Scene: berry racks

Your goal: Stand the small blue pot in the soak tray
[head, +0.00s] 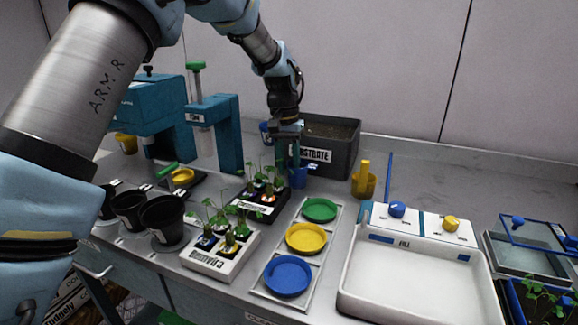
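A small blue pot (298,178) is at the back of the bench, in front of the dark substrate box. My gripper (290,158) points down directly above it, with its lower end at or very near the pot's upper part. The fingers are small and dark here, so I cannot tell whether they are closed on the pot or whether the pot is lifted. The wide white tray (352,292), marked FILL, appears to be the soak tray. It stands at the front right and looks empty.
A yellow pot (364,184) with an upright tab stands right of the blue pot. Green, yellow and blue dishes (288,276) and seedling racks (217,268) lie in front. A thin blue upright (388,178) and knobs (397,209) stand at the tray's back edge.

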